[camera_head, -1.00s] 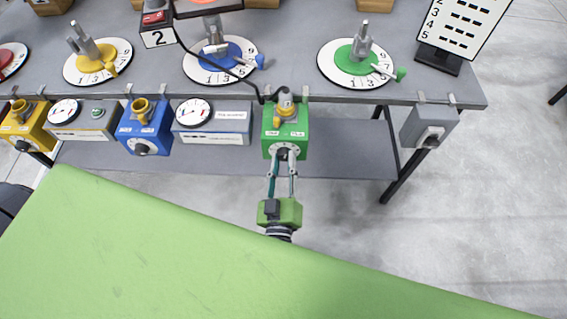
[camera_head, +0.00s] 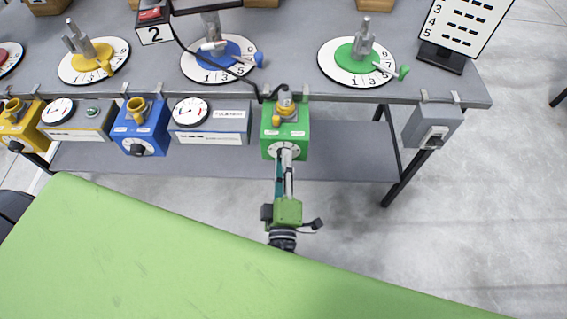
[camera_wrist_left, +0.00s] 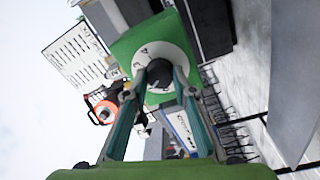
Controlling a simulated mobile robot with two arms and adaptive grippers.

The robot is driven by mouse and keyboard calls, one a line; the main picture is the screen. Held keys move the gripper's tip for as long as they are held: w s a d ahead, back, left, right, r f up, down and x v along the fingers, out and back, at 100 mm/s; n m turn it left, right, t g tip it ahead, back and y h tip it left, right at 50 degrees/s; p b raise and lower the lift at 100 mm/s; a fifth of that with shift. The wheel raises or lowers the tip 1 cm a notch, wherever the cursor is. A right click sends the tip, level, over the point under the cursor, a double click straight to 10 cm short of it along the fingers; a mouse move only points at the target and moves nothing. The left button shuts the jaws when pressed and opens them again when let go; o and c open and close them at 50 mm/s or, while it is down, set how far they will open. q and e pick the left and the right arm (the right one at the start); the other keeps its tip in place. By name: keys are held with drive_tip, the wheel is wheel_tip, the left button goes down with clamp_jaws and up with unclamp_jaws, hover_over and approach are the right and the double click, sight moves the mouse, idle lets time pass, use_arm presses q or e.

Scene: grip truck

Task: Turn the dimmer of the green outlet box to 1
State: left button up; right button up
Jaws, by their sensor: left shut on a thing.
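The green outlet box (camera_head: 285,124) hangs at the table's front edge, with a yellow plug on a black cable in its top. Its dimmer is a dark knob on a white dial on the front face; the knob (camera_wrist_left: 159,73) shows in the left wrist view between my fingertips. My left gripper (camera_head: 285,156) is shut on the knob, one finger on each side, and is rolled compared with the box. The dial's numbers are too small to read in the head view and partly hidden. My right gripper is not in view.
To the left of the green box hang a grey gauge box (camera_head: 210,122), a blue outlet box (camera_head: 141,127) and a yellow one (camera_head: 20,126). A grey switch box (camera_head: 432,126) hangs at the right. Numbered discs stand on the grey table (camera_head: 290,60) above.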

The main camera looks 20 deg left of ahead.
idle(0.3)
use_arm(q)
drive_tip(key=o, duration=1.1)
drive_tip(key=v, duration=1.2)
drive_tip(key=shift+d, duration=0.1)
